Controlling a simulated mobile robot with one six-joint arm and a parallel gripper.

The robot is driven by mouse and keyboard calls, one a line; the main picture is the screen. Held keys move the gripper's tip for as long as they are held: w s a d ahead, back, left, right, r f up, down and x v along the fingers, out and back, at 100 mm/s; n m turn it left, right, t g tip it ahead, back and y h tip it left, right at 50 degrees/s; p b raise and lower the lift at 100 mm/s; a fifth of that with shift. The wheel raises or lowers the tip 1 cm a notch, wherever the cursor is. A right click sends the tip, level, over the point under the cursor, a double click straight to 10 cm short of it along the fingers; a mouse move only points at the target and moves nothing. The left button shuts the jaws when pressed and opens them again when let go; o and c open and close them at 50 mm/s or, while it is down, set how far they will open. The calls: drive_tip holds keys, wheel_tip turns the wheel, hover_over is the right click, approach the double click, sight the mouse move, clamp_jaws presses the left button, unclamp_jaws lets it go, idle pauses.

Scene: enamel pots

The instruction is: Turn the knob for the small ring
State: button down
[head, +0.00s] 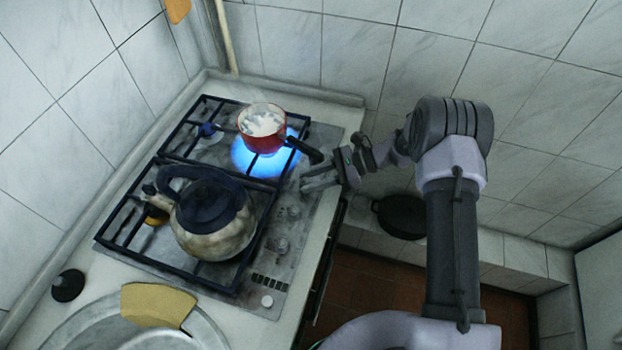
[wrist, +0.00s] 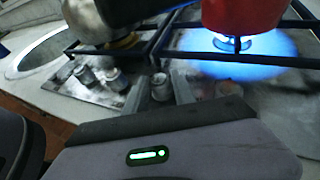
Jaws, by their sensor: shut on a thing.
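The hob has a row of grey knobs along its right edge in the head view, including a knob (head: 282,244) and another (head: 293,211). My gripper (head: 306,184) is low at the far end of this row. In the wrist view my gripper (wrist: 158,97) has a finger on each side of one grey knob (wrist: 160,86) and is shut on it. Other knobs show left (wrist: 114,79) and right of it. Blue flame (wrist: 232,43) burns under the red pot (head: 262,133). I cannot tell which knob belongs to the small ring.
A kettle (head: 213,232) stands on the black grate nearer the sink. A dark pan (head: 400,214) is to the right, below the counter. Tiled walls enclose the corner.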

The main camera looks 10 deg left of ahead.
drive_tip(key=shift+m+t, duration=0.3)
drive_tip(key=shift+t, duration=0.1)
drive_tip(key=shift+s+r+m+t+y+p, duration=0.15)
drive_tip(key=shift+m+t+p, duration=0.15)
drive_tip(key=shift+m+t, duration=0.25)
drive_tip(key=shift+s+f+m+t+y+p, duration=0.15)
drive_tip(key=shift+m+t+p, duration=0.15)
drive_tip(key=shift+m+t, duration=0.2)
drive_tip(key=m+t, duration=0.4)
drive_tip(key=t, duration=0.1)
drive_tip(key=shift+s+f+m, duration=0.1)
drive_tip(key=shift+s+m, duration=0.15)
drive_tip(key=m+t+h, duration=0.1)
drive_tip(key=t, duration=0.1)
drive_tip(key=m+t+h+b, duration=0.1)
drive_tip(key=m, duration=0.1)
drive_tip(key=shift+s+a+t, duration=0.15)
drive_tip(key=shift+s+t, duration=0.05)
drive_tip(key=shift+t, duration=0.15)
drive_tip(key=shift+s+a+m+t+h+b, duration=0.1)
drive_tip(key=shift+m+t+h+b, duration=0.3)
drive_tip(key=shift+m+t+h, duration=1.3)
drive_tip(key=shift+m, duration=0.3)
